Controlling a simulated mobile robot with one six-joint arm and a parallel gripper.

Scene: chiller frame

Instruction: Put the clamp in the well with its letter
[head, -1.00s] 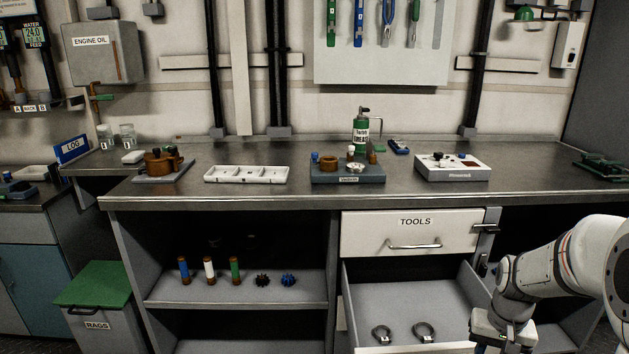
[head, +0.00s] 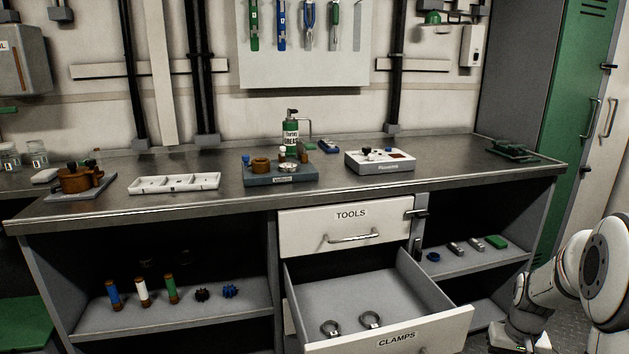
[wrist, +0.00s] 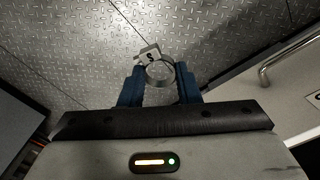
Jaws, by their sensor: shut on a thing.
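In the wrist view a metal ring clamp (wrist: 149,55) with a small letter tag, which looks like an S, sits between the blue fingers of my gripper (wrist: 160,80). The gripper is shut on it, above the patterned metal floor. In the head view my arm is at the lower right, and the fingers and held clamp are out of frame. A white tray with several wells (head: 174,190) lies on the bench at the left. Its letters are too small to read. Two other ring clamps (head: 331,328) (head: 370,321) lie in the open CLAMPS drawer (head: 397,337).
The closed TOOLS drawer (head: 345,228) is above the open one, which juts out in front of the bench (head: 220,202). A grey block with parts (head: 281,174), a white instrument box (head: 380,164) and a brown pump (head: 80,181) stand on the bench.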

